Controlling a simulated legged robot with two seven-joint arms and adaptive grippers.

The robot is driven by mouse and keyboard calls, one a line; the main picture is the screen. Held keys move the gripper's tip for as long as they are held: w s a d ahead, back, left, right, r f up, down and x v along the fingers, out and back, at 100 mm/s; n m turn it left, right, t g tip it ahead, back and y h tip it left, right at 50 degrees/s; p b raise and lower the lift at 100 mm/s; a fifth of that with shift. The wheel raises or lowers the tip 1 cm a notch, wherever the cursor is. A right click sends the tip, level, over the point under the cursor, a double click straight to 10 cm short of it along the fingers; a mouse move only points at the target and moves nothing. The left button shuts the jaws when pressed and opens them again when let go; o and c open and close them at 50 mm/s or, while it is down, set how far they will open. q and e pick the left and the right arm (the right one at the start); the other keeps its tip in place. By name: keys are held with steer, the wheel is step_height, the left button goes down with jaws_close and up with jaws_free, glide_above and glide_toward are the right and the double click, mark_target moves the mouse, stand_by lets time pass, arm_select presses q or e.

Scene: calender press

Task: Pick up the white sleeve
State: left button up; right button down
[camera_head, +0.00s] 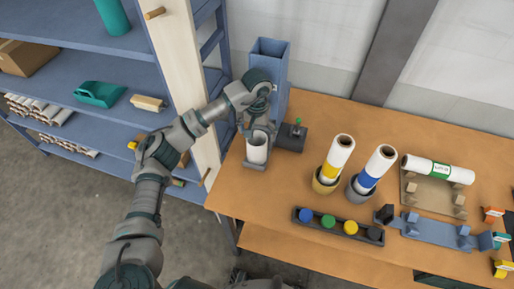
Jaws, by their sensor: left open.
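The white sleeve (257,150) is a short, pale, upright cylinder with a dark open top, near the left end of the wooden table. It stands at a small grey holder; its lower end is partly hidden there. My left gripper (256,129) is open, directly at the sleeve's upper end. Its fingers overlap the sleeve in the picture, and I cannot tell whether they touch it. My right gripper is not in view.
A tall blue bin (269,55) and a dark block (291,138) stand close by. Rolls with yellow (338,155) and blue (376,169) bands stand to the right. A button strip (340,227) lies in front. A blue shelf (88,50) stands left.

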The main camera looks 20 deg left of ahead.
mark_target(258, 140)
arm_select(q)
steer(key=f, duration=0.4)
steer(key=shift+s+d, duration=0.1)
steer(key=shift+d, duration=0.2)
steer(key=shift+a+f, duration=0.1)
steer(key=shift+a, duration=0.3)
steer(key=c, duration=1)
steer(key=shift+d, duration=0.2)
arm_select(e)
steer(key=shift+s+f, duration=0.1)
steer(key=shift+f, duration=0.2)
